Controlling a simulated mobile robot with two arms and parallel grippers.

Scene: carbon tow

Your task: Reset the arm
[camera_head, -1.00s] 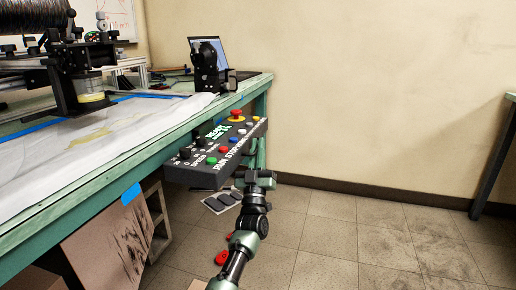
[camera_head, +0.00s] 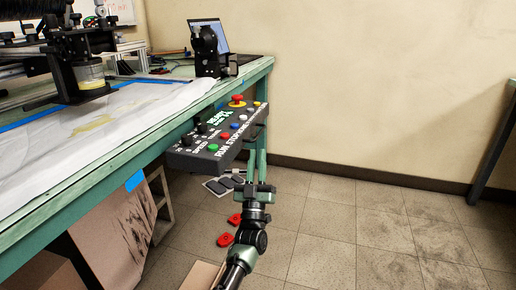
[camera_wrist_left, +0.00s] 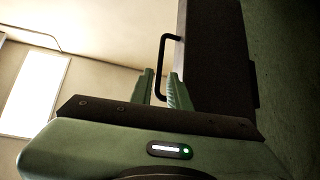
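My left gripper (camera_head: 257,166) is in front of the right end of the dark control box (camera_head: 181,159), just below it in the head view. Its two green fingers point up with a gap between them and nothing held. In the left wrist view the fingers of the left gripper (camera_wrist_left: 162,88) stand apart. My right gripper is not in view.
The control box has a red knob (camera_head: 238,98), a green button (camera_head: 213,148) and other buttons. It hangs on the edge of a green workbench (camera_head: 120,168) with a laptop (camera_head: 211,34). Red pieces (camera_head: 225,240) lie on the floor.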

